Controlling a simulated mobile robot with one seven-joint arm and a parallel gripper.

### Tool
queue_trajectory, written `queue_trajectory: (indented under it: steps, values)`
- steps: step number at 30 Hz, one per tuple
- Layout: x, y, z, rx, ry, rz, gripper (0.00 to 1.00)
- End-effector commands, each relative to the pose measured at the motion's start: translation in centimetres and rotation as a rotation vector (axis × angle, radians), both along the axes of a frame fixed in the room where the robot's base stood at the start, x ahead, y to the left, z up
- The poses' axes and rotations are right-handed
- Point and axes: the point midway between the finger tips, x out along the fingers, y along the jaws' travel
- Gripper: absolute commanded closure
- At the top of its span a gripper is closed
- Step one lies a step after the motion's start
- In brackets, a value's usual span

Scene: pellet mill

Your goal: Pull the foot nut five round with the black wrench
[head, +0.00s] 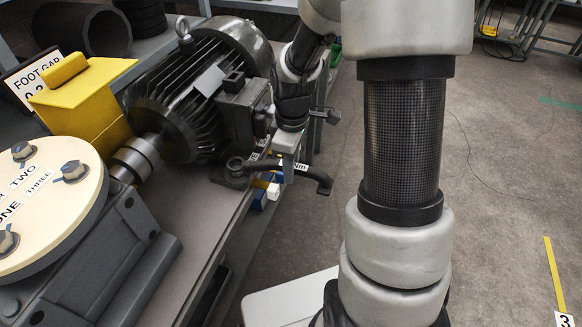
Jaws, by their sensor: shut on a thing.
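A dark electric motor (190,100) with cooling fins and a side box stands on the bench. The black wrench (322,182) lies roughly level beside the motor's near foot, its bent free end sticking out past the bench edge. Its other end (238,165) is at the motor's foot corner. The foot nut there is hidden or too small to make out, so I cannot tell whether the wrench sits round it. My gripper (287,170) is shut on the wrench's handle from above, near the bench edge. A white label ending in "Nm" shows by the handle.
A yellow guard (88,100) and a coupling (137,158) join the motor to a grey housing with a cream disc (42,200). A "FOOT GAP" sign (32,78) stands behind. Blue and yellow items (265,187) sit below the wrench. The floor at right is open.

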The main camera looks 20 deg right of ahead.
Motion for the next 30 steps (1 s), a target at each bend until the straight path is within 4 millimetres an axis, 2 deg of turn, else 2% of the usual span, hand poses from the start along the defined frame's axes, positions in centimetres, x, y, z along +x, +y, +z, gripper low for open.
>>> queue_trajectory:
  steps: [9, 23, 30]
  values:
    - [0.1, 0.0, -1.0, 0.0, -0.002, 0.0, 1.0]
    - [0.1, 0.0, -1.0, 0.0, -0.002, 0.0, 1.0]
    - [0.1, 0.0, -2.1, 0.0, -0.001, 0.0, 1.0]
